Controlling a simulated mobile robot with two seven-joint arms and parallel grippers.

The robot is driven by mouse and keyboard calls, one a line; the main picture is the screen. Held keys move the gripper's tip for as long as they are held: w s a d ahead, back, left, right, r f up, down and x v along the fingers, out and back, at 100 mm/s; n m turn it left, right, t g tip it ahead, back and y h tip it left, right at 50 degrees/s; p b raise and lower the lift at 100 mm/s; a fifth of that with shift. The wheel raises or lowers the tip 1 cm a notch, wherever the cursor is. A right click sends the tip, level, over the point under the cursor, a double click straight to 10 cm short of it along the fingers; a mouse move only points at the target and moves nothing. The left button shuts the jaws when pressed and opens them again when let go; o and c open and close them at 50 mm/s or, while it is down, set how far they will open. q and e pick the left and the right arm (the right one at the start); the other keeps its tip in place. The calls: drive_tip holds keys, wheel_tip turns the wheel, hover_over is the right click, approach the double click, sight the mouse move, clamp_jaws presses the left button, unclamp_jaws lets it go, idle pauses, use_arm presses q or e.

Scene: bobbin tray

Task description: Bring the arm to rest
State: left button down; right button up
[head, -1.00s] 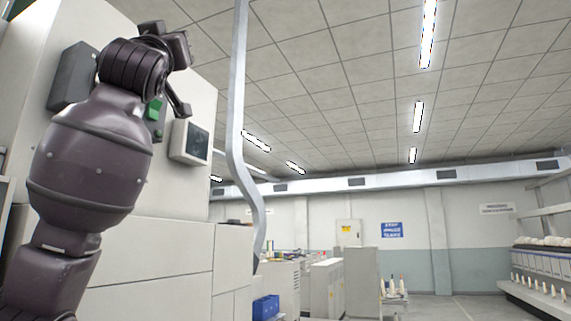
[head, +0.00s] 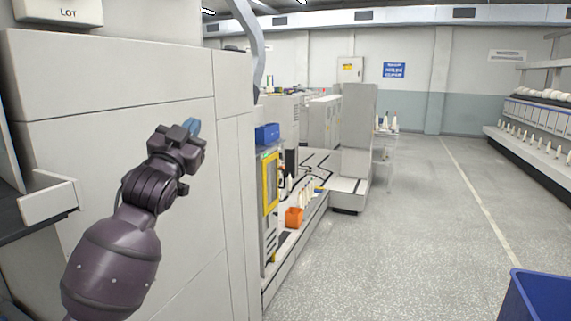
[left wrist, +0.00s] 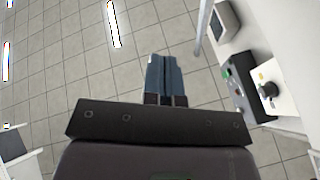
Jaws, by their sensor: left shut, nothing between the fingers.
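My left gripper (head: 193,127) is raised at the left of the head view, in front of the pale machine cabinet. It holds nothing. In the left wrist view its two blue-grey fingers (left wrist: 162,76) lie together, shut, pointing toward the tiled ceiling. My left arm rises from the bottom left of the head view with the wrist bent upward. My right gripper is not in view.
The pale cabinet (head: 140,200) fills the left side, close to my left arm. A shelf edge (head: 48,203) juts out at the far left. A blue bin (head: 540,295) stands at the bottom right. An orange box (head: 294,217) sits low by the machines. The middle floor is clear.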

use_arm(q)
drive_tip(key=s+a+f+n+g+y, duration=0.15)
drive_tip(key=s+f, duration=0.25)
drive_tip(key=f, duration=0.7)
drive_tip(key=s+a+f+g, duration=0.1)
drive_tip(key=s+f+g, duration=0.15)
drive_tip(key=f, duration=0.85)
drive_tip(key=s+a+f+n+g+y, duration=0.15)
drive_tip(key=s+f, duration=0.35)
drive_tip(key=f, duration=0.7)
drive_tip(key=s+a+f+n+g+y, duration=0.1)
drive_tip(key=s+a+f+g, duration=0.1)
drive_tip(key=s+f, duration=0.9)
drive_tip(key=s+a+f+n+g+y, duration=0.1)
drive_tip(key=s+a+f+n+g, duration=0.1)
drive_tip(key=s+f, duration=1)
drive_tip(key=shift+s+a+f+g, duration=0.3)
drive_tip(key=shift+s+g, duration=0.45)
drive_tip(key=shift+s, duration=0.15)
